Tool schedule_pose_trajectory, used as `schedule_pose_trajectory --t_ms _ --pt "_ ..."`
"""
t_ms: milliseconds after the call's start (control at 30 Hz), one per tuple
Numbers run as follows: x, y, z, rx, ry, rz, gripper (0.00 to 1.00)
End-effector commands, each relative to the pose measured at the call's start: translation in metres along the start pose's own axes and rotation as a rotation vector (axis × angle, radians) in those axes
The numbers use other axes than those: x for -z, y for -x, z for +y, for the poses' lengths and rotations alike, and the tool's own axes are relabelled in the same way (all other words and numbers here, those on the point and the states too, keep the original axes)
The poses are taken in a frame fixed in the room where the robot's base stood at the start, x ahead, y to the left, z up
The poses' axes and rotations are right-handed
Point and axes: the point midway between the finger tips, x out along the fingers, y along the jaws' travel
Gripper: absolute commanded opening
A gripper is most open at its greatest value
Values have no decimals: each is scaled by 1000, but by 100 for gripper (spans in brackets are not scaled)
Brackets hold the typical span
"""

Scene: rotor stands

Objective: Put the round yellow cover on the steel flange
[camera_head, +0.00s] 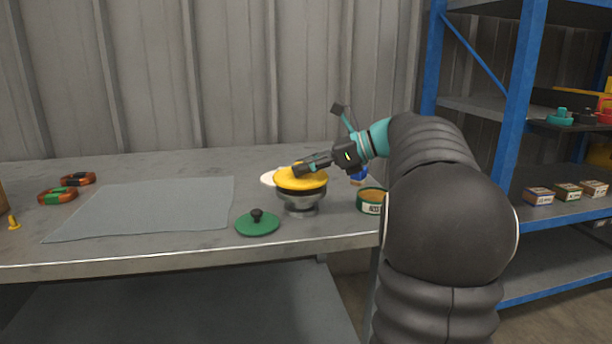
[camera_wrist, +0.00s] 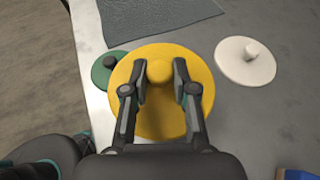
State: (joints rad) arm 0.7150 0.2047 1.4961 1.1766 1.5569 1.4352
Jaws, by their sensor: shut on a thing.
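The round yellow cover (camera_head: 301,179) sits over the top of the steel flange (camera_head: 300,200) on the workbench in the head view. In the wrist view the yellow cover (camera_wrist: 175,62) fills the middle, with its knob between the fingers. My gripper (camera_head: 299,170) is shut on the cover's knob from above; it also shows in the wrist view (camera_wrist: 161,85). The cover looks about level on or just above the flange; I cannot tell if it is fully seated. The flange is hidden under the cover in the wrist view.
A green lid (camera_head: 257,224) lies left of the flange, a white lid (camera_wrist: 245,61) behind it. A green tin (camera_head: 371,201) stands to the right. A blue-framed shelf (camera_head: 512,120) stands at right.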

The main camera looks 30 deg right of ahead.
Motion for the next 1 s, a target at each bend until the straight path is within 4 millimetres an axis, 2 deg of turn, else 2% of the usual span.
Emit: schedule_pose_trajectory --t_ms 33,100,467,500,600,1000 --pt "9 -4 0 -1 -2 0 0" --pt "14 -5 0 0 -1 0 0" --pt "16 -6 0 0 -1 0 0" --pt "16 -6 0 0 -1 0 29" --pt "16 -6 0 0 0 0 52" --pt "13 -2 0 1 0 0 52"
